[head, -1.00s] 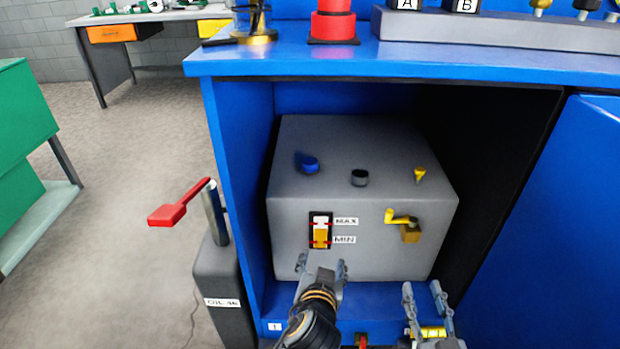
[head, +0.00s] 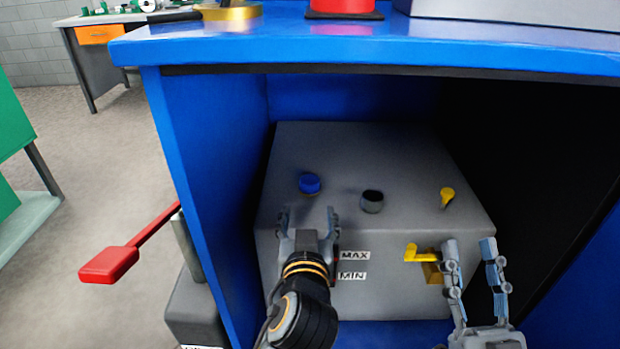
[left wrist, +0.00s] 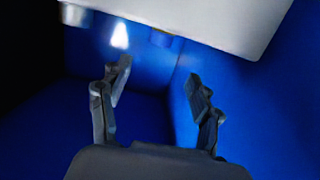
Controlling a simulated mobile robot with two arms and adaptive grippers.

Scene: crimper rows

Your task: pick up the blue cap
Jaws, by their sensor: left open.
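The blue cap (head: 309,183) sits on top of the grey box (head: 400,160), at its left side, inside the blue cabinet. My left gripper (head: 308,214) is open and empty at the box's front top edge, just below the cap in the head view. It is apart from the cap, and its fingers partly cover the level gauge. In the left wrist view its open fingers (left wrist: 158,72) have nothing between them; a small, blurred bluish part lies beyond, and I cannot tell if it is the cap. My right gripper (head: 470,247) is open, in front of the box's right part.
A black cap (head: 372,201) and a yellow fitting (head: 447,196) stand right of the blue cap. A yellow valve (head: 424,257) juts from the box front. The blue cabinet top (head: 330,45) overhangs. A red lever (head: 110,265) is outside left.

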